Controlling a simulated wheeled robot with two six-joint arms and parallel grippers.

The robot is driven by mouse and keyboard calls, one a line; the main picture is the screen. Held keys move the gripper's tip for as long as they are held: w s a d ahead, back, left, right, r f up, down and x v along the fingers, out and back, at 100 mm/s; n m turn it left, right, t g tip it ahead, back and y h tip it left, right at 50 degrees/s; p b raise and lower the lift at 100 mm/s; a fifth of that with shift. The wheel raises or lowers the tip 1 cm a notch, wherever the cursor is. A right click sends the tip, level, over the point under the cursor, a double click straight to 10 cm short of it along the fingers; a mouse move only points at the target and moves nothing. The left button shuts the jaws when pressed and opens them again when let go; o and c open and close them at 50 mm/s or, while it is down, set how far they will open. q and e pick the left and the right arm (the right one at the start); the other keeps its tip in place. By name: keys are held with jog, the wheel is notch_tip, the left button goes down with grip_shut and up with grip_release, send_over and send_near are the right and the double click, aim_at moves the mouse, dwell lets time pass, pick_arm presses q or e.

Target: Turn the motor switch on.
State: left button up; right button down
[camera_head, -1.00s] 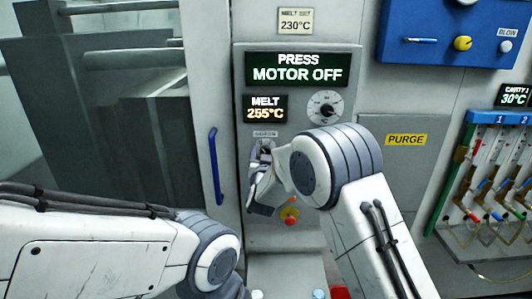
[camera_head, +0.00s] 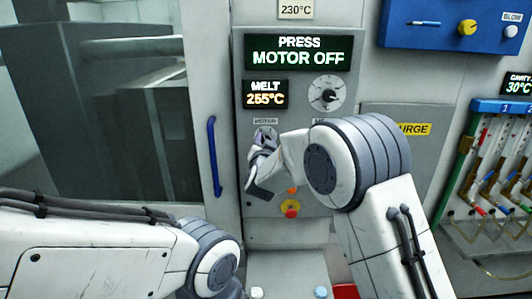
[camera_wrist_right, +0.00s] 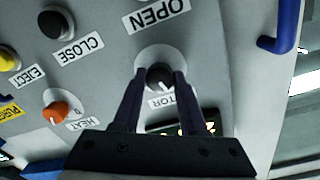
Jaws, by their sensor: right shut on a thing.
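The motor switch is a dark round knob (camera_wrist_right: 160,77) on a pale round plate, seen in the right wrist view with its label partly hidden by my fingers. My right gripper (camera_wrist_right: 158,80) is shut on the knob, one finger on each side. In the head view, my right gripper (camera_head: 262,145) is at the panel just under the MOTOR label (camera_head: 265,121) and mostly covers the switch. The display (camera_head: 298,52) reads PRESS MOTOR OFF. My left arm shows at the lower left, but its gripper is out of view.
An orange HEAT knob (camera_wrist_right: 56,113) and a black CLOSE button (camera_wrist_right: 56,22) sit close by. A red button (camera_head: 291,208) is below my right gripper. A blue door handle (camera_head: 214,157) stands left of the panel. A dial (camera_head: 327,94) is above my right forearm.

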jog(key=shift+f+m+b, duration=0.1)
jog(key=shift+m+b, duration=5.1)
jog(key=shift+b, duration=0.8)
jog(key=shift+d, duration=0.1)
jog(key=shift+c, duration=2.2)
grip_release()
jog(key=s+b, duration=0.2)
jog(key=s, duration=0.8)
jog(key=shift+s+r, duration=0.2)
jog(key=shift+s, duration=0.05)
